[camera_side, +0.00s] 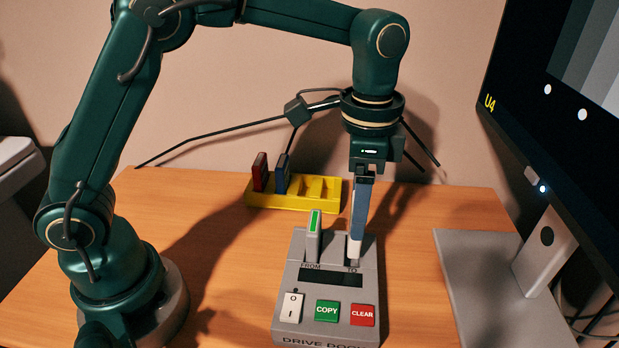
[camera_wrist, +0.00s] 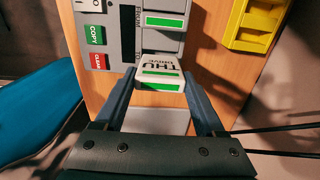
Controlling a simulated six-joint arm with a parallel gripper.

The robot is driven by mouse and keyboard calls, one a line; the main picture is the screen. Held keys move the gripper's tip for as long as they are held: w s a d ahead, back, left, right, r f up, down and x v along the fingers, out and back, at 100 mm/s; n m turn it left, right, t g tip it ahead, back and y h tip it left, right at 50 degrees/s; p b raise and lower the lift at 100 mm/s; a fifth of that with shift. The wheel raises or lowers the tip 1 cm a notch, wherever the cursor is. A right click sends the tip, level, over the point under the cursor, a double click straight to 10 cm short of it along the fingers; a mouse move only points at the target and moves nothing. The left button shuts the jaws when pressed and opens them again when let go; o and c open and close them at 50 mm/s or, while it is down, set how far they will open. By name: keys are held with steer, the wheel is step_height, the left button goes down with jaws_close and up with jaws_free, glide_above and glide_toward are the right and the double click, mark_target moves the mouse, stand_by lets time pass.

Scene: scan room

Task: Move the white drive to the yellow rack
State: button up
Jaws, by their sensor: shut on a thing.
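The white drive (camera_wrist: 160,72), with a green stripe and dark lettering, stands upright at the TO slot of the dock. In the side view its white edge (camera_side: 350,246) shows beside my finger. My gripper (camera_side: 356,240) points down over the dock and is shut on it. In the wrist view the drive sits between my two fingertips (camera_wrist: 158,82). I cannot tell whether its lower end is fully in the slot. The yellow rack (camera_side: 262,199) stands behind the dock, to the left. It holds a red drive (camera_side: 260,172) and a blue drive (camera_side: 282,174); its right part looks empty.
The grey drive dock (camera_side: 289,268) has COPY and CLEAR buttons and a white switch. A grey drive with a green stripe (camera_side: 314,236) stands in its FROM slot, close left of my gripper. A monitor (camera_side: 560,90) on a grey base (camera_side: 480,270) stands at right.

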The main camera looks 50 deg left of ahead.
step_height(320, 180, up, 5)
steer(key=shift+r, duration=0.15)
steer(key=shift+w+r+m, duration=0.15)
steer(key=shift+r+m, duration=0.2)
steer(key=shift+m, duration=0.05)
steer(key=w+a+f, duration=0.4)
steer(key=a, duration=0.3)
steer(key=w+a+f, duration=0.4)
steer(key=a+f, duration=0.1)
steer(key=a, duration=0.3)
steer(key=shift+n, duration=0.4)
steer(key=shift+f, duration=1.15)
stand_by(0.3)
steer(key=o, duration=1.5)
